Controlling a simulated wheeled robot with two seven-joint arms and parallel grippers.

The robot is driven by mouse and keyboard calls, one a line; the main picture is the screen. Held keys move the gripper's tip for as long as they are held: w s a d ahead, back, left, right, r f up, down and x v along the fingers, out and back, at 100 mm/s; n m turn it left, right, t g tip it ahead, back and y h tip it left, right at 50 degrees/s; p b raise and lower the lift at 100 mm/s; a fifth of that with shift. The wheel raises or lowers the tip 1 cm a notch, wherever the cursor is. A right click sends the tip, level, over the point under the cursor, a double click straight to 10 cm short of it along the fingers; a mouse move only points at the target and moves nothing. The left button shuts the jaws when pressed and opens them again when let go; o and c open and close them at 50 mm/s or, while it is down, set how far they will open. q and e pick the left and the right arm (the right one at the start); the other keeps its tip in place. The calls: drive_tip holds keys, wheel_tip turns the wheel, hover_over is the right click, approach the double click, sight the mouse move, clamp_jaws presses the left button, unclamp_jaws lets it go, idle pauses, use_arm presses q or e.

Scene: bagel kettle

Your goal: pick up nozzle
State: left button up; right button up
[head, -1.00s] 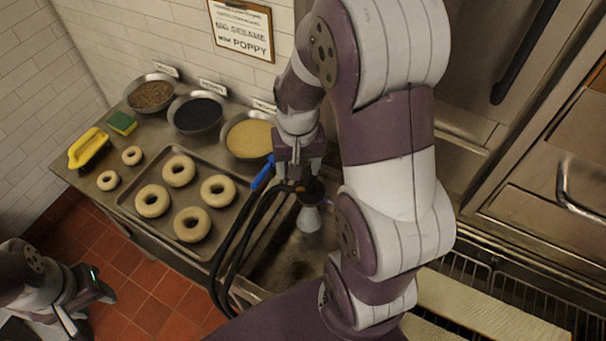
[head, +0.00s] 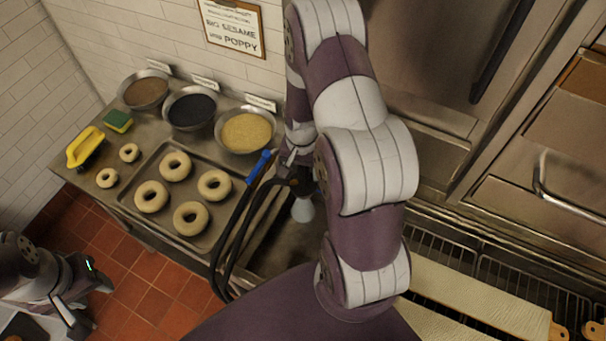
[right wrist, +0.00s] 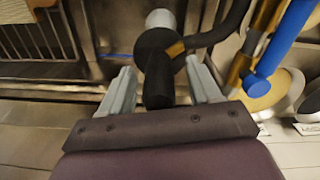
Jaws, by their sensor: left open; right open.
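The nozzle has a pale grey bell-shaped head (head: 303,209) and a black body with a black hose; it hangs over the sink at the centre of the head view. In the right wrist view the nozzle's black body (right wrist: 157,60) lies between the two pale fingers of my open right gripper (right wrist: 163,82). Its pale tip points away from the gripper. A gap shows beside the fingers, so they are not closed on it. In the head view my right arm partly hides the nozzle and right gripper. My left gripper (head: 82,298) is open and empty at lower left, over the floor.
A blue-handled lever (head: 258,166) stands close beside the nozzle, with black hoses looping down. Racks and boards (head: 470,300) lie at right.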

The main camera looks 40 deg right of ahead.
drive_tip(key=shift+f, duration=0.45)
clamp_jaws()
drive_tip(key=shift+r, duration=0.1)
drive_tip(key=shift+r, duration=0.2)
wheel_tip(320, 180, up, 20)
drive_tip(key=b, duration=0.2)
drive_tip(key=shift+f, duration=0.2)
